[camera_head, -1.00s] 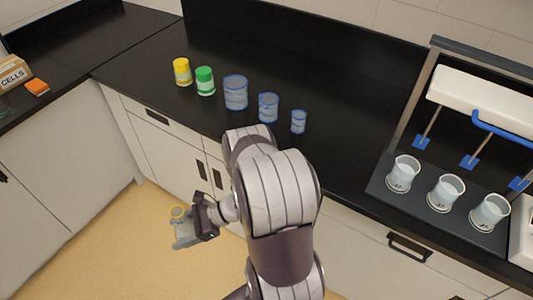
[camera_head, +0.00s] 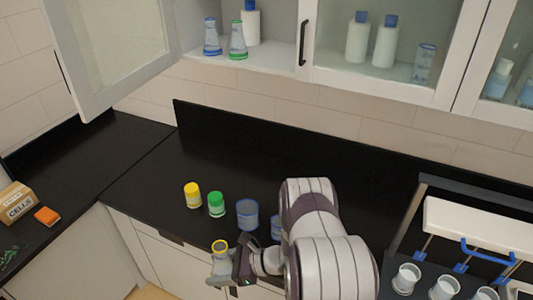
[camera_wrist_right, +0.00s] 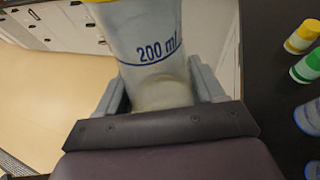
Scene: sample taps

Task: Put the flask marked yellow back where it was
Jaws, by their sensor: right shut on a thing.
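The flask marked yellow (camera_head: 220,250) has a yellow rim and is held upright in my right gripper (camera_head: 226,272), in front of the counter's front edge. In the right wrist view the flask (camera_wrist_right: 145,45) shows a blue "200 ml" mark, and the right gripper's fingers (camera_wrist_right: 160,92) are shut on both sides of it. An open wall cabinet (camera_head: 270,58) at the top holds a blue-marked flask (camera_head: 212,38) and a green-marked flask (camera_head: 237,42) side by side on its shelf. My left gripper is not in view.
The cabinet's left door (camera_head: 115,50) stands open. A yellow-capped jar (camera_head: 192,195), a green-capped jar (camera_head: 216,204) and blue-rimmed beakers (camera_head: 247,214) stand on the black counter (camera_head: 155,190). A tap rack (camera_head: 480,222) with several cups stands at right. The counter's back is clear.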

